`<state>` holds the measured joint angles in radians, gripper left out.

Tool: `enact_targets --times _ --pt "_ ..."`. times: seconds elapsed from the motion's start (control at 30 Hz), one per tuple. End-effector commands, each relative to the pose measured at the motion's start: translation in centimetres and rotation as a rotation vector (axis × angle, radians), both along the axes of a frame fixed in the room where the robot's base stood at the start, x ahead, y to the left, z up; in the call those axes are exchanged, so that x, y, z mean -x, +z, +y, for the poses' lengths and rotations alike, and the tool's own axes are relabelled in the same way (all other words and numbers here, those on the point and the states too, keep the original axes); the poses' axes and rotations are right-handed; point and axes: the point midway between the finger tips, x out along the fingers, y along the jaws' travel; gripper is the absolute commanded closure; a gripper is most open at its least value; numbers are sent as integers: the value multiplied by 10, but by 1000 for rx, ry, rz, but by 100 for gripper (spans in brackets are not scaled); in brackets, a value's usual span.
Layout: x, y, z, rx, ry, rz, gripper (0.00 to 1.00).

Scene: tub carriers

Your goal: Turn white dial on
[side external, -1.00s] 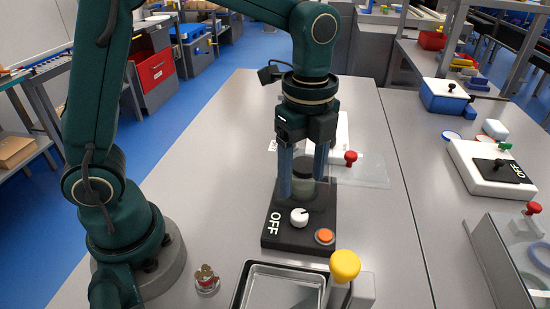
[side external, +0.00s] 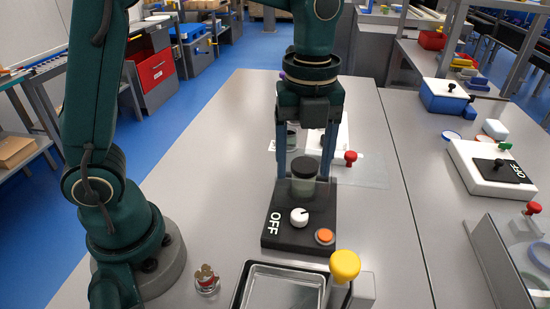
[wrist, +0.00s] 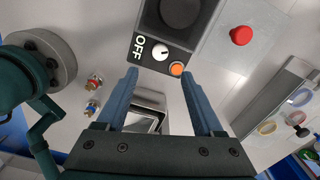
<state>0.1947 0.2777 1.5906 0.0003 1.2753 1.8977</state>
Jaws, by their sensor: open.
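The white dial (side external: 299,217) sits on the black base (side external: 272,238) beside the word OFF. The dial also shows in the wrist view (wrist: 160,52), with a dark pointer mark on it. A jar with a black lid (side external: 304,167) stands upright on the same base, behind the dial. An orange button (side external: 325,236) is at the base's front right corner. My gripper (side external: 304,173) is open and empty, its fingers wide apart on either side of the jar's upper part. In the wrist view my gripper (wrist: 159,75) also shows nothing between its fingertips.
A metal tray (side external: 282,283) and a yellow knob (side external: 345,265) stand in front of the base. A red knob (side external: 350,157) on a clear plate is behind right. The table left of the base is clear.

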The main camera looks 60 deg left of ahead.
Motion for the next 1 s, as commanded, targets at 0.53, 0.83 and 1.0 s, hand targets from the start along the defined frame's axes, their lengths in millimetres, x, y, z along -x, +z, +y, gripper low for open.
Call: enact_targets --times 0.53,0.83,1.0 --pt "1 -81 0 -1 4 3 31" --pt "0 -104 0 0 5 -1 31" --pt "0 -104 0 1 5 -3 31"
